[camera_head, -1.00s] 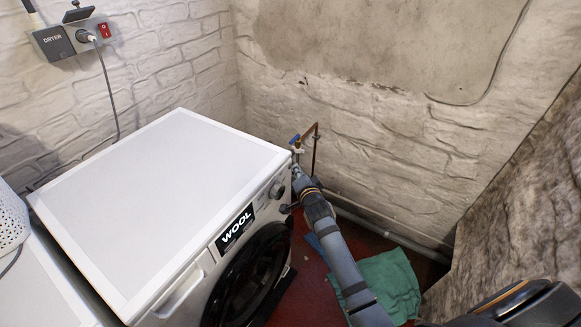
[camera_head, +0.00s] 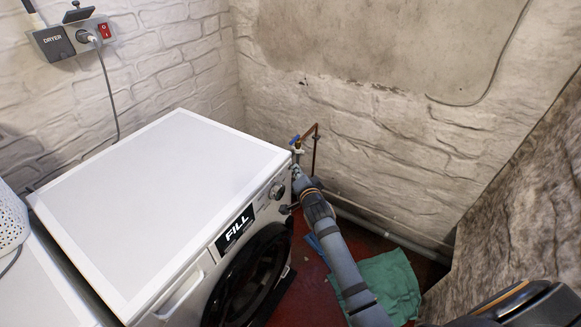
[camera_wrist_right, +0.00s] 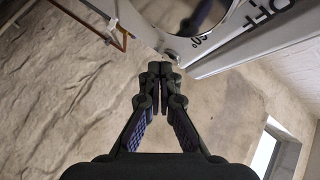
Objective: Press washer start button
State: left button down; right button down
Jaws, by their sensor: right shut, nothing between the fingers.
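The white washer (camera_head: 160,190) stands in the middle of the head view. Its front panel carries a black display reading "FILL" (camera_head: 236,228) and a round knob (camera_head: 277,190). The panel's end with the knob shows upside down in the right wrist view (camera_wrist_right: 222,50). My right gripper (camera_head: 296,172) is at the panel's right end, beyond the knob. In the right wrist view its closed, empty fingertips (camera_wrist_right: 160,68) are close to a small round button at the panel edge (camera_wrist_right: 171,54). Whether they touch it I cannot tell. My left gripper is not in view.
A blue-handled tap and copper pipe (camera_head: 315,145) stand at the wall just behind my right gripper. A green cloth (camera_head: 390,285) lies on the red floor. A socket box marked DRYER (camera_head: 70,40) is on the left wall. A white basket (camera_head: 10,220) is at the left edge.

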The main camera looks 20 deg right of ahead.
jog(key=shift+s+d, duration=0.3)
jog(key=shift+s, duration=0.1)
jog(key=shift+s, duration=0.1)
jog(key=shift+s+d+p, duration=0.25)
jog(key=shift+s+d, duration=0.55)
jog(key=shift+s, duration=0.15)
jog(key=shift+s+d+p, duration=0.2)
jog(key=shift+s+d, duration=0.55)
jog(key=shift+s, duration=0.2)
